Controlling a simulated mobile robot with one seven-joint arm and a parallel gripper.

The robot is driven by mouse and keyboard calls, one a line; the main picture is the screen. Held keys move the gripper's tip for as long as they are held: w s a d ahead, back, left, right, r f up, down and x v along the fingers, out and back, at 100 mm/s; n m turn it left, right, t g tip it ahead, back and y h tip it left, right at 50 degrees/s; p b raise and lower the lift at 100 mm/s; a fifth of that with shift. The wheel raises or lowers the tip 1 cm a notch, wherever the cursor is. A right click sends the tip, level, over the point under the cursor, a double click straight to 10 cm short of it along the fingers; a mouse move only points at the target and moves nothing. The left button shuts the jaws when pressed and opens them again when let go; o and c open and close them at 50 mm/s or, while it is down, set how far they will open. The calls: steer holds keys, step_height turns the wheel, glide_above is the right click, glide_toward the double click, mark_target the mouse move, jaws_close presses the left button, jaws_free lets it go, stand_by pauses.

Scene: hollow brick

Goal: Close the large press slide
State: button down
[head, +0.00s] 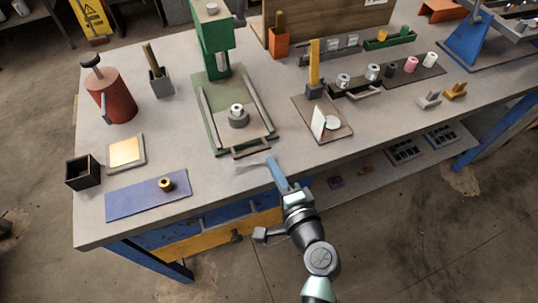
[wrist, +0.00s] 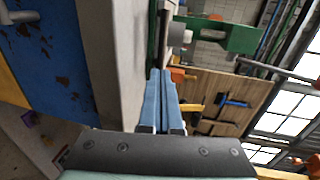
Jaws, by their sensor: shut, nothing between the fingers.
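The large green press (head: 210,42) stands at the back middle of the workbench in the head view. Its slide (head: 252,138) lies between two rails on the green base, and its front handle bar sticks out towards the table's front edge. A grey round part with a white top (head: 237,115) sits on the slide. My gripper (head: 272,162) is shut and empty, just in front of and right of the handle bar; I cannot tell if they touch. In the wrist view my blue fingers (wrist: 160,75) lie together, with the green press (wrist: 240,38) beyond them.
Left of the press are a red cylinder (head: 112,95), a black box (head: 82,172), a tray with a yellow plate (head: 125,152) and a blue mat (head: 130,198). Right is a smaller station with a yellow upright (head: 314,65). Bare tabletop (head: 185,145) lies left of the slide.

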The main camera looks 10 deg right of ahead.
mark_target(251, 124)
steer(key=shift+x, duration=1.55)
steer(key=shift+w, duration=0.3)
steer(key=b+x, duration=0.1)
steer(key=x, duration=0.2)
steer(key=r+b+x, duration=0.1)
steer(key=x, duration=0.3)
steer(key=r+b+x, duration=0.1)
steer(key=x, duration=0.3)
steer(key=shift+w+a+b, duration=0.15)
steer(key=shift+b, duration=0.2)
steer(key=shift+w+a+r, duration=0.1)
steer(key=shift+w, duration=0.15)
steer(key=shift+r, duration=0.3)
